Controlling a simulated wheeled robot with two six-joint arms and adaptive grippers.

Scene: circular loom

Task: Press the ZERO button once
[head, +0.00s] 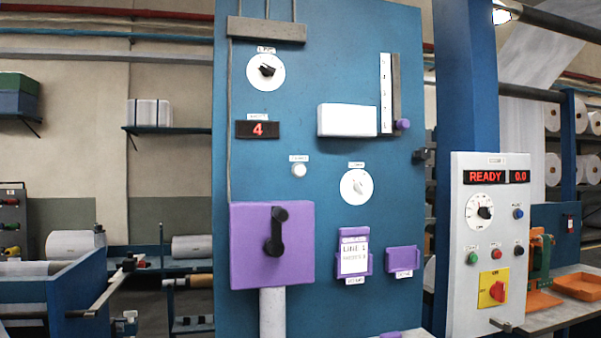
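No button label is readable as ZERO, so I cannot tell which one it is. A round white button (299,170) sits under a small label on the large blue panel (330,30). On the pale control box (463,312) at the right are a blue button (518,213), a green button (473,258) and a red button (491,253), with small unreadable labels. The box's red displays read READY (486,177) and 0.0 (520,177). Neither of my grippers is in view.
The blue panel bears white dials (265,72), a red display reading 4 (258,129), and a purple box (245,245) with a black handle (276,230). A red rotary switch (497,291) sits below the control box buttons. An orange tray (580,287) lies at the far right.

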